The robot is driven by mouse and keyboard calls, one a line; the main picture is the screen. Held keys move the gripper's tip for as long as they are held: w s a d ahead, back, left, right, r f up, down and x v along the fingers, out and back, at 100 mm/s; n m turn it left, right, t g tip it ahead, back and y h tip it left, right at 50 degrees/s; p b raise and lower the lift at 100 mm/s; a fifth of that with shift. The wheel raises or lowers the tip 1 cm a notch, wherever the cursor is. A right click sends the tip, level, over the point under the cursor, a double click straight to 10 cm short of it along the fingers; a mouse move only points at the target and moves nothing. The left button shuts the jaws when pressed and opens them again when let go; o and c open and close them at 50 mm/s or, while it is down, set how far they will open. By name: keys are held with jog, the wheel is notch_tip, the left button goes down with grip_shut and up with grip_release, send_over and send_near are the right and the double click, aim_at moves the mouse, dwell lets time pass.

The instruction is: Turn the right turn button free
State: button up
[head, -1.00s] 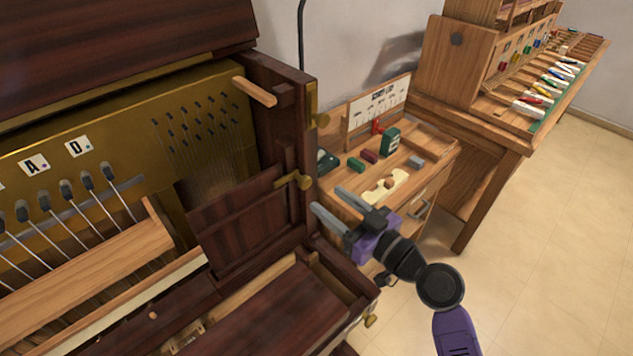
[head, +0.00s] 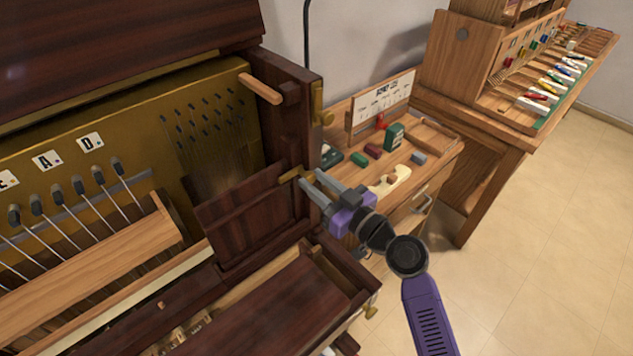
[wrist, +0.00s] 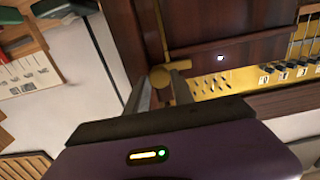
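The right turn button (head: 290,174) is a brass piece at the right edge of the dark wooden panel (head: 245,215) on the piano's front. Whether the fingers press on the knob cannot be told. In the head view the fingers partly hide the knob.
A wooden side table (head: 440,165) with small blocks stands behind my gripper, and a workbench (head: 520,135) with keys is at the far right. Open floor (head: 560,240) lies to the right.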

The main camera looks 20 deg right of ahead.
grip_shut()
jog(key=m+b, duration=0.1)
jog(key=m, duration=0.2)
jog(key=shift+d+f, duration=0.1)
jog(key=m, duration=0.5)
jog(key=shift+m, duration=0.3)
jog(key=m, duration=0.4)
jog(key=shift+d, duration=0.1)
jog(key=m+p, duration=0.1)
jog(key=m, duration=0.4)
jog(key=shift+f+p, duration=0.1)
jog(key=shift+p, duration=0.25)
jog(key=shift+m, duration=0.3)
